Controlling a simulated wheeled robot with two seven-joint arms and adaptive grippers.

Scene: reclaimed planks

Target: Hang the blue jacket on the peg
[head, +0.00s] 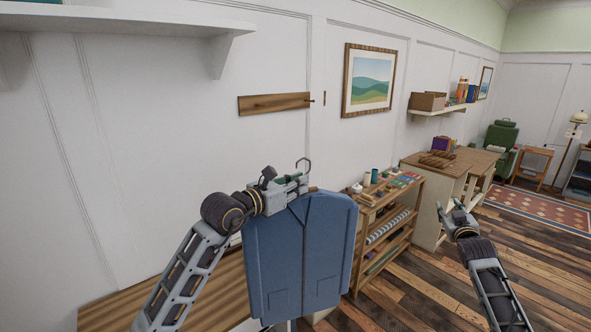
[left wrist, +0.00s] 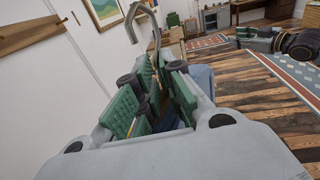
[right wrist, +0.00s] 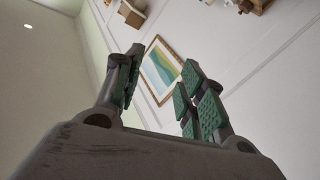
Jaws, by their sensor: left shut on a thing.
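The blue jacket (head: 300,250) hangs on a hanger below my left gripper (head: 300,183) in the head view. That gripper is shut on the hanger near its neck, and the hanger's hook (head: 303,163) sticks up above the fingers. The hook also shows at the top of the left wrist view (left wrist: 143,18). My right gripper (head: 456,212) is open and empty, far to the right.
A white shelf (head: 120,18) juts from the wall at upper left. A wooden bench (head: 210,293) stands below the board. A low shelf unit (head: 384,235) with spools and a workbench (head: 447,180) stand along the wall. A framed picture (head: 369,79) hangs right of the peg.

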